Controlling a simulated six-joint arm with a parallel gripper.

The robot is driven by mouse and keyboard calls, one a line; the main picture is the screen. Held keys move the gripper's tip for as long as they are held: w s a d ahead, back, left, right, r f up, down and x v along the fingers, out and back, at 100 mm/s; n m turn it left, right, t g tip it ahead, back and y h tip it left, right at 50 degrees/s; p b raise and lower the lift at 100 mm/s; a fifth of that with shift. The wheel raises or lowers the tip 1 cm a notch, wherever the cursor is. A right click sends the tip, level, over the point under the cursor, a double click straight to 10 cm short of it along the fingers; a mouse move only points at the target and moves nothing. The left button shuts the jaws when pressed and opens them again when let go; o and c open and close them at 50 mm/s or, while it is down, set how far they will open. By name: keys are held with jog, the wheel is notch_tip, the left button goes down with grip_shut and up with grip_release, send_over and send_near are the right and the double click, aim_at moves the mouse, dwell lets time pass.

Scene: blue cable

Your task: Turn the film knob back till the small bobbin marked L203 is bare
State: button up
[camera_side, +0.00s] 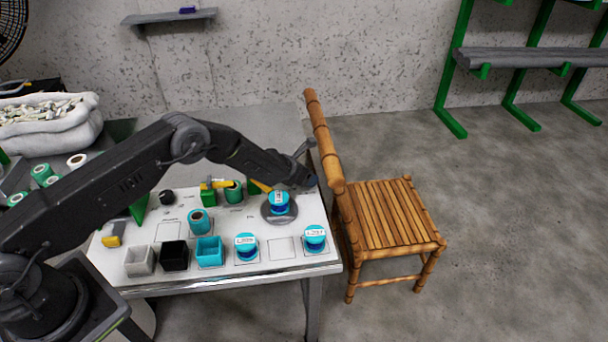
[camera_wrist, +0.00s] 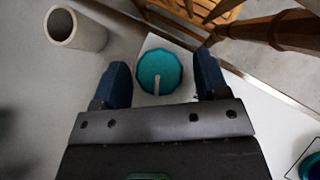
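My gripper (camera_wrist: 163,82) is open, with its two blue fingers on either side of a teal knob (camera_wrist: 160,68) with a scalloped rim and a pale pointer line. I cannot tell whether the fingers touch it. In the side view my gripper (camera_side: 303,181) is low over the table's back right, and the knob is hidden there. A blue bobbin (camera_side: 279,203) with a white label stands on a round grey plate (camera_side: 267,217). Two more labelled blue bobbins stand at the front, one mid-table (camera_side: 246,250) and one at right (camera_side: 315,242). The labels are too small to read surely.
Front left on the white table (camera_side: 205,280) are a grey box (camera_side: 140,262), a black box (camera_side: 174,257) and a teal box (camera_side: 209,253). A teal spool (camera_side: 199,222) stands behind them. A pale hollow cylinder (camera_wrist: 76,30) is near the knob. A wooden chair (camera_side: 395,220) adjoins the table's right edge.

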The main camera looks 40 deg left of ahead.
jog(key=shift+o, duration=0.2)
jog(key=shift+a+r, duration=0.1)
jog(key=v, duration=1.3)
jog(key=shift+s+r, duration=0.2)
jog(key=shift+s, duration=0.1)
jog(key=shift+w+a+m+g+h, duration=0.8)
jog(key=shift+w+a+m+h, duration=0.3)
jog(key=shift+a+m+h, duration=1.1)
jog(key=shift+m+y, duration=0.4)
jog(key=x, duration=1.4)
jog(key=shift+s+d, duration=0.1)
jog(key=shift+c, duration=0.3)
